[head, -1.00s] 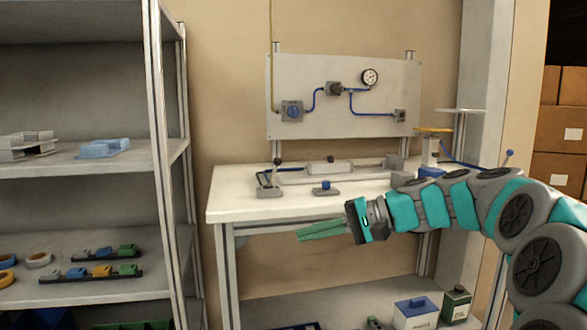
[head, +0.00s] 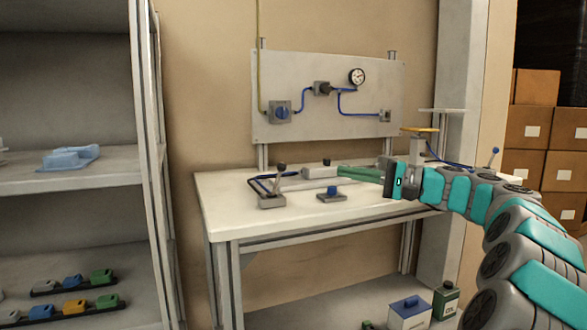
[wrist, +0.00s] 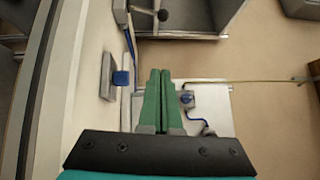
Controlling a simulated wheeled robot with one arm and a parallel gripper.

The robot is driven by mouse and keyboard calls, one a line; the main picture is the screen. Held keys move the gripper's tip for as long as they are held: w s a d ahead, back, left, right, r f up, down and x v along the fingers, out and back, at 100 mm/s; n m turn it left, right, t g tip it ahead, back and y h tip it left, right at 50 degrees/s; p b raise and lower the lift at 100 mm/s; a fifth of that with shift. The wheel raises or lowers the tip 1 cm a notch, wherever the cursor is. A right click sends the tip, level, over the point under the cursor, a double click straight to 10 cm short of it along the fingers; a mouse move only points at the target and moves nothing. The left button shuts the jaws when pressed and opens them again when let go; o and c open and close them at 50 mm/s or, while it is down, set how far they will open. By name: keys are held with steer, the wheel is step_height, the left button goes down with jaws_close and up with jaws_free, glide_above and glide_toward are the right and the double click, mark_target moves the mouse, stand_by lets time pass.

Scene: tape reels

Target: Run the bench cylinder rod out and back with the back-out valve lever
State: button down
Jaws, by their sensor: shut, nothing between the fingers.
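A valve lever with a dark round knob (head: 281,167) rises from a grey block (head: 271,201) at the bench's left front. It also shows at the top of the wrist view (wrist: 163,15). The bench cylinder (head: 320,172) lies behind it along the bench; my gripper hides its right part and I cannot make out the rod. My gripper (head: 341,172) has its green fingers together and empty, above the bench, pointing left, to the right of the lever and apart from it. The closed fingers fill the middle of the wrist view (wrist: 160,73).
A small grey box with a blue button (head: 331,194) stands on the bench (head: 225,205) near its front. Behind is a panel (head: 300,75) with a gauge, blue tubing and a blue knob. A yellow-topped stand (head: 419,130) is at right. A shelf rack (head: 145,150) stands left.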

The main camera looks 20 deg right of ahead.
mark_target(278, 178)
steer(key=p+x, duration=0.1)
steer(key=x, duration=0.8)
steer(key=shift+w+a, duration=0.15)
steer(key=shift+a, duration=0.05)
steer(key=shift+s+a+r, duration=0.15)
steer(key=shift+s+a, duration=0.1)
steer(key=shift+a, duration=0.6)
steer(key=shift+s+a+r, duration=0.15)
steer(key=shift+s+a, duration=0.25)
steer(key=shift+a, duration=0.25)
steer(key=shift+s+a, duration=0.2)
steer(key=shift+a, duration=0.15)
